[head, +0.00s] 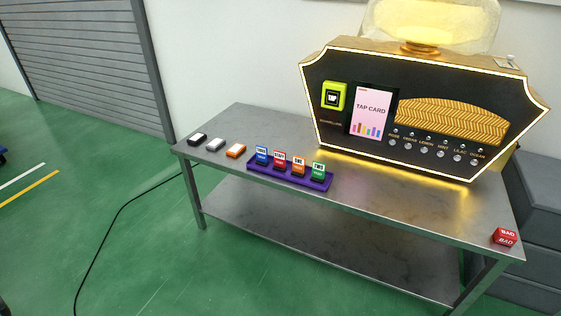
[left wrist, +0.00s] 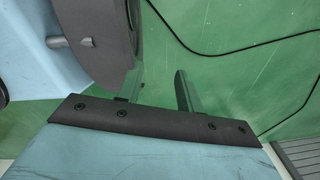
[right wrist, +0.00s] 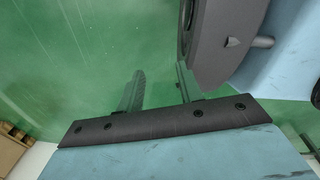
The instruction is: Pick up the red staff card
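The red staff card (head: 279,160) stands upright in a purple rack (head: 290,176) on the metal table in the head view. It is between a blue card (head: 262,155) on its left and an orange card (head: 298,165) on its right, with a green card (head: 318,171) at the right end. My left gripper (left wrist: 158,84) shows in the left wrist view with its fingers apart and nothing between them. My right gripper (right wrist: 160,82) shows in the right wrist view, also with fingers apart and empty. Neither gripper shows in the head view.
A black block (head: 198,139), a white block (head: 215,144) and an orange block (head: 236,150) lie left of the rack. A lit vending machine (head: 350,70) with a "TAP CARD" screen (head: 371,110) stands behind. A red "BAD" box (head: 504,237) sits at the right table end. The table (head: 400,215) is clear between.

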